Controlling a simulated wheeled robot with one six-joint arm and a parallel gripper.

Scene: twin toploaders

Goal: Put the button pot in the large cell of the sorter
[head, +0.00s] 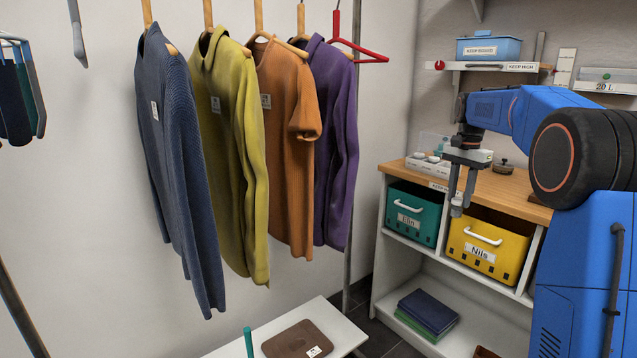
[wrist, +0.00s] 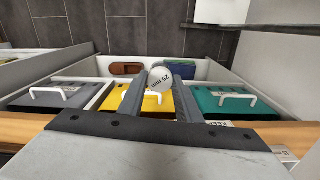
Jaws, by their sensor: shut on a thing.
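My gripper (head: 459,200) is shut on the button pot, a small round pot with a pale lid marked "25 mm" (wrist: 160,77). In the head view the pot (head: 457,210) shows only as a small grey piece at the fingertips, pointing down, in front of the shelf unit near the teal and yellow bins. The sorter, a white tray with cells (head: 428,168), appears to be on the wooden counter, behind and left of my gripper. Some small round things sit in it. Its cell sizes are hard to make out.
The wooden counter (head: 520,188) also bears a small dark lidded dish (head: 503,168). Below are a teal bin (head: 412,216), a yellow bin (head: 487,250) and folded cloths (head: 428,311). Hanging clothes (head: 285,140) are at left. A low white bench (head: 340,330) stands in front.

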